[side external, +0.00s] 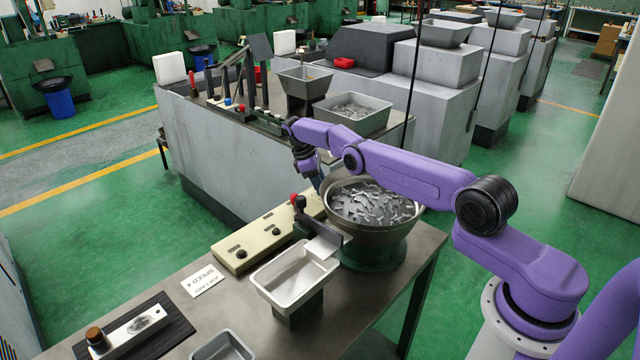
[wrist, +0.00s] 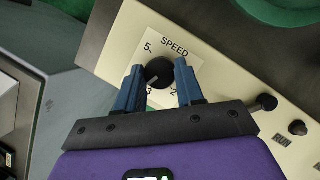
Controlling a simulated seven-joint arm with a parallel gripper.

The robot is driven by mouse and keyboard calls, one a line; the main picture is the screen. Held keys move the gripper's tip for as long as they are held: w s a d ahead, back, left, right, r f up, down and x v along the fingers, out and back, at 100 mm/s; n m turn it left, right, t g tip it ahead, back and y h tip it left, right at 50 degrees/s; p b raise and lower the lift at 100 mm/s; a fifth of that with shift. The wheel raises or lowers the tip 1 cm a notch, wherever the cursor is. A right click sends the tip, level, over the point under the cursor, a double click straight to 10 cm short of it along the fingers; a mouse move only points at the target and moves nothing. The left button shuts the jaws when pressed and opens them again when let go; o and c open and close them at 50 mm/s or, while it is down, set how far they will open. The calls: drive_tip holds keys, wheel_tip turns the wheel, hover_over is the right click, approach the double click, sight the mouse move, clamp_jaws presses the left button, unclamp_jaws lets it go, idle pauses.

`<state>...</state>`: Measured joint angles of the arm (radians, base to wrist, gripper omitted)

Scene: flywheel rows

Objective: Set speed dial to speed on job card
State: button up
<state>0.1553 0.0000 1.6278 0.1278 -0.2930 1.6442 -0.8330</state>
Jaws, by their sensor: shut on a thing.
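The speed dial (wrist: 159,72) is a round black knob on a cream control panel (wrist: 215,75), seen in the wrist view. The label SPEED and the numbers 5, 3 and 2 show around it; a 4 is not visible, and my left finger covers part of the scale. The knob's pale mark points to the lower left, roughly toward the 3. My gripper (wrist: 160,76) has its blue fingers on both sides of the knob, shut on it. In the side view my gripper (side external: 317,183) is over the panel's far end, hiding the dial. The job card (side external: 202,281) reads SPEED 4.
A metal bowl of parts (side external: 374,210) stands right beside the panel. A red-knobbed lever (side external: 297,201) and a steel tray (side external: 293,275) are close in front. Two more black knobs (side external: 241,253) sit on the panel, one near RUN.

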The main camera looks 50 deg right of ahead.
drive_tip(key=shift+s+d, duration=0.1)
idle(0.4)
drive_tip(key=o, duration=1)
drive_tip(key=shift+n, duration=0.4)
drive_tip(key=shift+n+h, duration=0.3)
drive_tip(key=shift+n, duration=0.2)
